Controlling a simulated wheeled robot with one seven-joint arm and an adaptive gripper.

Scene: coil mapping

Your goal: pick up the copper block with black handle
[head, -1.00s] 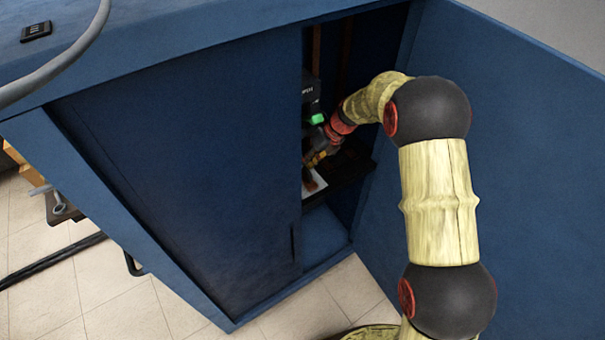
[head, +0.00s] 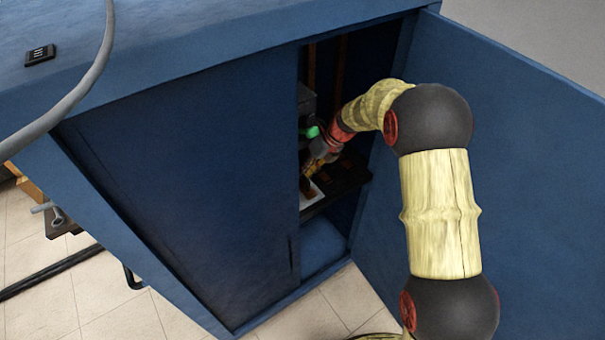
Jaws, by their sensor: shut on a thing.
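My gripper (head: 312,171) reaches into the open right side of the blue cabinet, low over a shelf. It is shut on a small copper-coloured piece (head: 308,188), which appears to be the copper block. The piece is at a white sheet on the shelf. My fingers and the cabinet's front edge hide much of it, and I cannot make out its black handle. I cannot tell whether it touches the sheet.
The blue cabinet's closed left panel (head: 180,190) borders the opening on the left; its open door (head: 530,170) stands right of my arm. A dark shelf (head: 346,184) lies under my gripper. A grey device with a green part (head: 311,132) stands close behind it.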

